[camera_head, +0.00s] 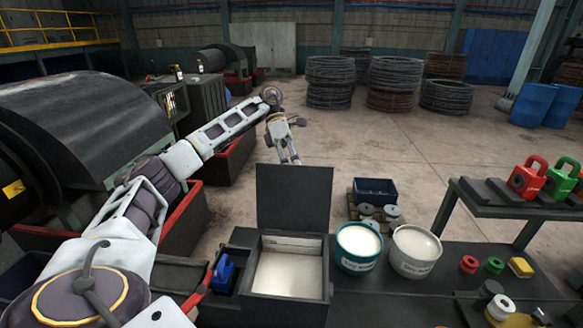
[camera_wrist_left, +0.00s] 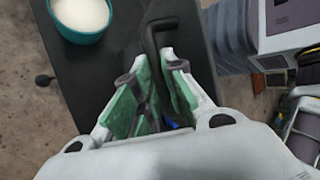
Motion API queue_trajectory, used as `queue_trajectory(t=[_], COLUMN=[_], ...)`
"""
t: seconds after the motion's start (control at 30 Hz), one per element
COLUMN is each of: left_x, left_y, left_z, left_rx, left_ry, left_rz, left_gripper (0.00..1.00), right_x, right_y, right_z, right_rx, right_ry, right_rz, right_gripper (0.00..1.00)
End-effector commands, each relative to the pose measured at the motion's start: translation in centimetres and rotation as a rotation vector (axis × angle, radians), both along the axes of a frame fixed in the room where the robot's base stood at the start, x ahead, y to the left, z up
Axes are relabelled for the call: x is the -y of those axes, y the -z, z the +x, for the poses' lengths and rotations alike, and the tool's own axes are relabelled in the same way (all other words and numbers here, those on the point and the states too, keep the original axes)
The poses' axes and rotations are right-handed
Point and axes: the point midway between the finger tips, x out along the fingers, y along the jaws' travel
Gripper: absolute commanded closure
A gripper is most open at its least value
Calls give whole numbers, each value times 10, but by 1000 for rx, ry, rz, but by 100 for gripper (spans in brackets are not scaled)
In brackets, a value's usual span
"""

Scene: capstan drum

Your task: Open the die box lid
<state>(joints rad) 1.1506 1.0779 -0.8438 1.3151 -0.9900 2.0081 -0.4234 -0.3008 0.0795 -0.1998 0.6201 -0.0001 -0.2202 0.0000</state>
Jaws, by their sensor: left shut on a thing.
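The die box (camera_head: 310,312) is a dark box on the bench, with a pale inside in the head view. Its dark flat lid (camera_head: 293,198) stands upright at the box's back edge, so the box is open. My left arm reaches over from the left, and my left gripper (camera_head: 291,159) is at the lid's top edge; its fingertips are partly hidden behind the lid. In the left wrist view my gripper (camera_wrist_left: 152,68) has its green-padded fingers closed around a dark bar (camera_wrist_left: 158,42), which seems to be part of the lid. My right gripper is not in view.
A teal tub (camera_head: 358,247) and a white tub (camera_head: 414,251) stand right of the box. A blue object (camera_head: 223,273) is to its left. Behind are a blue bin (camera_head: 375,191) and open floor.

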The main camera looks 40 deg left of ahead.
Motion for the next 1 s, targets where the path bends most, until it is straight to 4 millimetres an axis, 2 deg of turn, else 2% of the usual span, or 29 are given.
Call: queue_trajectory(t=[0.03, 0.47, 0.5, 0.67, 1.0], left_x=[0, -1, -1, -1, -1], left_y=[11, 12, 12, 11, 7], left_z=[-1, 1, 1, 1, 1], left_rx=[-22, -27, -27, -25, -18], left_ry=[1, -2, -2, -3, -2], left_rz=[10, 6, 6, 5, 0], left_gripper=[100, 100, 85, 66, 66], right_x=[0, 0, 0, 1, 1], right_y=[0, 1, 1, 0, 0], right_z=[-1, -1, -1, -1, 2], right_rx=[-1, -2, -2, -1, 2], right_ry=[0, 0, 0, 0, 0], right_rz=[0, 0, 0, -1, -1], right_gripper=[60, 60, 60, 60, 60])
